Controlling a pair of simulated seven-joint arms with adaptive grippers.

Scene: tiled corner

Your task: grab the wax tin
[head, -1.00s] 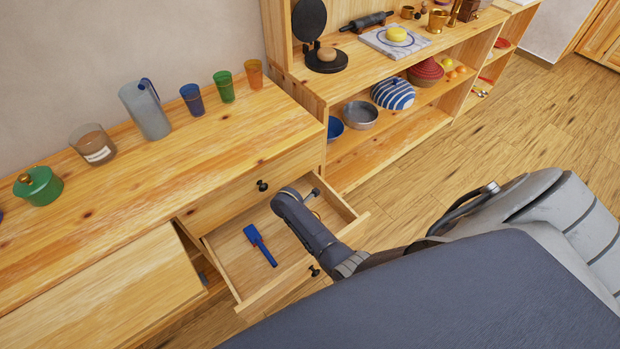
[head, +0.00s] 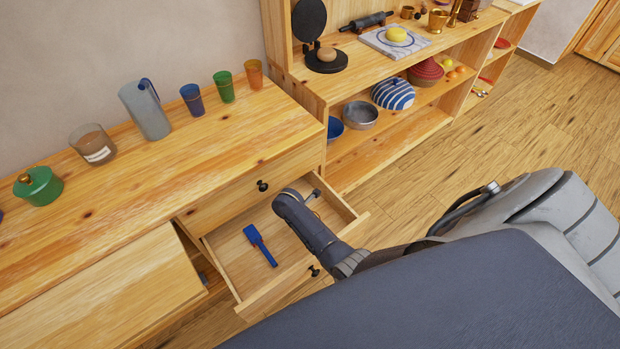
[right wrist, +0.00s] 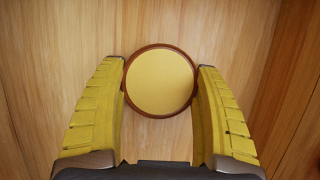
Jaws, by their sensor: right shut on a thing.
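The wax tin (right wrist: 160,82) is round, with a flat yellow top and a brown rim. In the right wrist view it sits between the two yellow fingers of my right gripper (right wrist: 161,72), which touch its left and right sides. The gripper is shut on it. In the head view my right gripper reaches down into the open drawer (head: 228,262), at its right part, and the arm hides the tin there. My left gripper is not in view.
A blue scoop-like tool (head: 260,245) lies in the drawer, left of my arm. The drawer walls stand close around the gripper. Above, the counter holds a green pot (head: 38,186), a glass candle (head: 93,145), a jug (head: 145,108) and several cups.

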